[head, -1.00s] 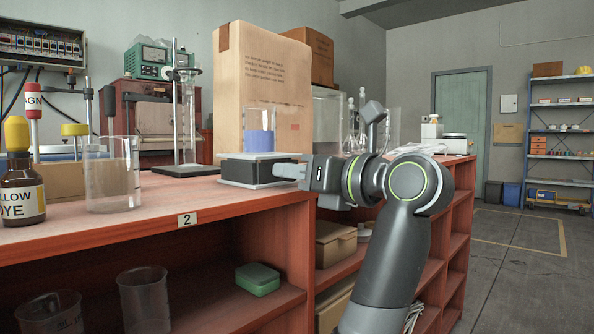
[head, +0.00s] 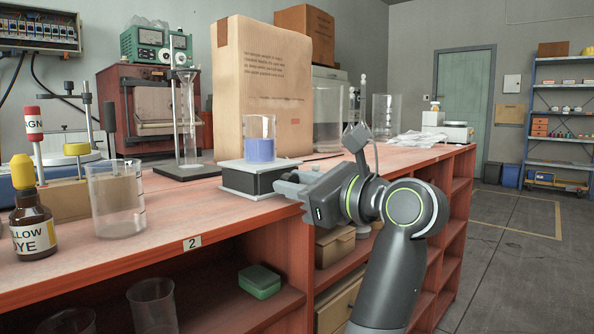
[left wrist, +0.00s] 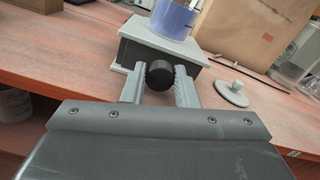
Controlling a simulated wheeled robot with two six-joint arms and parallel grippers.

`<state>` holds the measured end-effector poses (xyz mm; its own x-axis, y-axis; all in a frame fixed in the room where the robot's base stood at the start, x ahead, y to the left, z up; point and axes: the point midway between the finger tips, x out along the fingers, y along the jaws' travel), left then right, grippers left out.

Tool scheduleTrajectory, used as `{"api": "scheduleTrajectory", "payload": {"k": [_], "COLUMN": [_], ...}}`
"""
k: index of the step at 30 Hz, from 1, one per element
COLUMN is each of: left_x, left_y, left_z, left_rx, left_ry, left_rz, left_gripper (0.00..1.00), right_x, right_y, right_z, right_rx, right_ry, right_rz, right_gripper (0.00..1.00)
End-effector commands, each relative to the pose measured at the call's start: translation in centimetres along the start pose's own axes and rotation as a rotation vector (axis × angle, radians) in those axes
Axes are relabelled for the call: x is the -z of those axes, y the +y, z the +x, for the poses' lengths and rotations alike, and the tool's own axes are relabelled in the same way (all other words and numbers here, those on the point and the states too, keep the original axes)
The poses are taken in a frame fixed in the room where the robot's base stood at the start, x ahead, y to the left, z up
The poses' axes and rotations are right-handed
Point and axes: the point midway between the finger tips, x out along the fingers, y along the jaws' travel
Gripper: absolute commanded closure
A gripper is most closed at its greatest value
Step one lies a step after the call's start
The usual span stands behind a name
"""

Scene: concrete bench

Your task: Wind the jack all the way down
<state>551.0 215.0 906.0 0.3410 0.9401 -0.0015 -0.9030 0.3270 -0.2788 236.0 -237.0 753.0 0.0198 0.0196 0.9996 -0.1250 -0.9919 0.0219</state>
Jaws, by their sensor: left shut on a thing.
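The jack (head: 246,182) stands at the front edge of the bench, a low dark box between light grey plates. It also shows in the left wrist view (left wrist: 138,52). A beaker of blue liquid (head: 260,148) stands upright on its top plate. My left gripper (head: 290,188) is at the jack's right side. In the left wrist view its fingers (left wrist: 160,88) are on either side of the jack's black round knob (left wrist: 160,74), shut on it. In the head view the knob is hidden behind the gripper. My right gripper is not in view.
A large cardboard box (head: 262,85) stands close behind the jack. An empty beaker (head: 115,200), a yellow dye bottle (head: 33,225) and a stand with a glass cylinder (head: 187,125) are to the left. A grey disc-shaped object (left wrist: 230,94) lies beside the jack.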

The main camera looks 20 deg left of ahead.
Motion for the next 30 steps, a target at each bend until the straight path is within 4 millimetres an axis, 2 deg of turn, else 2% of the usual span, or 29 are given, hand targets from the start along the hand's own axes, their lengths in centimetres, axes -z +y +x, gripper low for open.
{"api": "scheduleTrajectory", "payload": {"k": [11,12,16,30], "left_x": [0.06,0.06,0.05,-0.09], "left_y": [0.03,0.03,0.03,0.18], "left_z": [0.0,0.0,0.0,-0.45], "left_rx": [0.0,0.0,0.0,-0.002], "left_ry": [-0.001,-0.001,-0.001,-0.001], "left_rz": [-0.018,-0.018,-0.017,-0.016], "left_gripper": [0.96,0.68,0.51,0.51], "right_x": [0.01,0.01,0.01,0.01], "right_y": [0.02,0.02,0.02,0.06], "right_z": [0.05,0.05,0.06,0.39], "right_rx": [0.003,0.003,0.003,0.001], "right_ry": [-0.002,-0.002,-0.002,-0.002], "right_rz": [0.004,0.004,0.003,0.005], "right_gripper": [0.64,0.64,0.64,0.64]}}
